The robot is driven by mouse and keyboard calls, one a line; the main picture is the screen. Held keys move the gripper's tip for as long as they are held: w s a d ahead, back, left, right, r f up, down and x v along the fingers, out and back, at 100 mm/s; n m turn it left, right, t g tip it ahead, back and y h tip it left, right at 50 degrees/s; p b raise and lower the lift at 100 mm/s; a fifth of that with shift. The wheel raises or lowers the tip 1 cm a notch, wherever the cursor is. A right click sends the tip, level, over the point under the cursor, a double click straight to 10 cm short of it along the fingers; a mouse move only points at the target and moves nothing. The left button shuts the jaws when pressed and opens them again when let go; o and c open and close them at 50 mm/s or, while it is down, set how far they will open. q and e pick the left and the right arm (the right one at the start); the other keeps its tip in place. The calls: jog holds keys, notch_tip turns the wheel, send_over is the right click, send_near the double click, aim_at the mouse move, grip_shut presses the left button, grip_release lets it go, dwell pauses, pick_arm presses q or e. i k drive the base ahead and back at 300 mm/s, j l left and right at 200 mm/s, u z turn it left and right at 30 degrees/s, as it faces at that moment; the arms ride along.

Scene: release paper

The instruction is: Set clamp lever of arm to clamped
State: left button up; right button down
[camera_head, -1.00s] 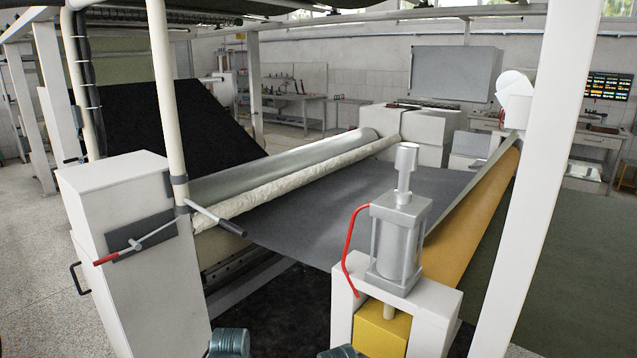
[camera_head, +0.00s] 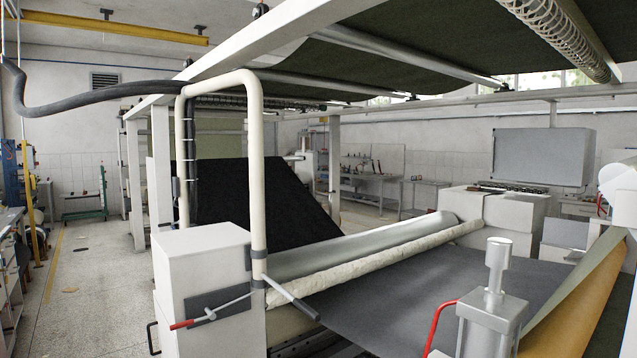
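A lever with a red grip (camera_head: 182,324) and a thin metal rod lies across a dark grey plate (camera_head: 228,300) on the front of a white cabinet (camera_head: 205,262). Its red end points left and slightly down. Its right end reaches toward a cream tubular arm (camera_head: 258,190) that rises beside the cabinet. A second bar with a dark end (camera_head: 293,298) slants down to the right from the foot of this tube. I cannot tell from its look which lever position counts as clamped. Neither of my grippers is in view.
A silver cylinder unit (camera_head: 492,306) with a red hose stands at the lower right. An overhead white frame (camera_head: 300,30) crosses above.

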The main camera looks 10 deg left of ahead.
aim_at(211, 316)
jog(key=i+j+u, duration=0.1)
jog(key=u, duration=0.3)
jog(key=i+j+u, duration=0.15)
jog(key=u, duration=0.25)
jog(key=i+u, duration=0.15)
jog(key=u, duration=0.3)
jog(key=i+j, duration=0.25)
jog(key=i, duration=0.2)
jog(key=z, duration=0.05)
